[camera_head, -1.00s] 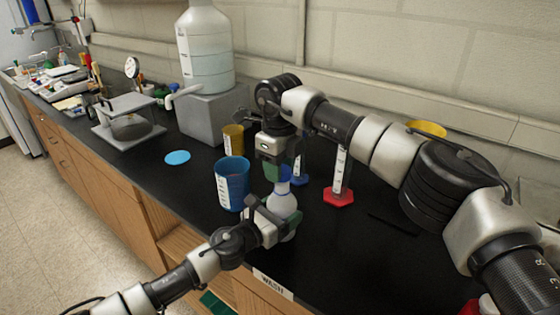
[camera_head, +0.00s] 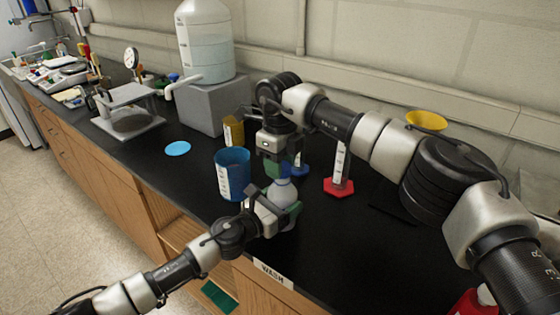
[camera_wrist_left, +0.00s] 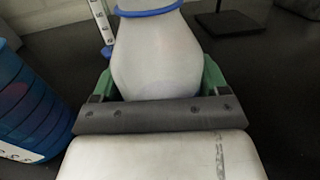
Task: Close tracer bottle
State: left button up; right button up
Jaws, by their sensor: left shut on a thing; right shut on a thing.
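The tracer bottle (camera_head: 283,190) is a small pale bottle, upright near the front edge of the black bench. My left gripper (camera_head: 280,212) is shut around its body. In the left wrist view the green fingers sit on both sides of the bottle (camera_wrist_left: 155,55). A blue ring or cap rim (camera_wrist_left: 150,8) shows at its top, cut off by the frame. My right gripper (camera_head: 279,168) comes down from above and is shut on the blue cap at the bottle's top. The fingers hide most of the cap, so how far it is seated cannot be told.
A blue beaker (camera_head: 232,175) stands close left of the bottle, a yellow beaker (camera_head: 234,131) behind it. A red-based cylinder (camera_head: 339,172) stands to the right. A large carboy (camera_head: 207,45) sits on a grey block (camera_head: 203,105). A light blue disc (camera_head: 177,148) lies on clear bench.

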jog(key=shift+f, duration=0.6)
dwell(0.3)
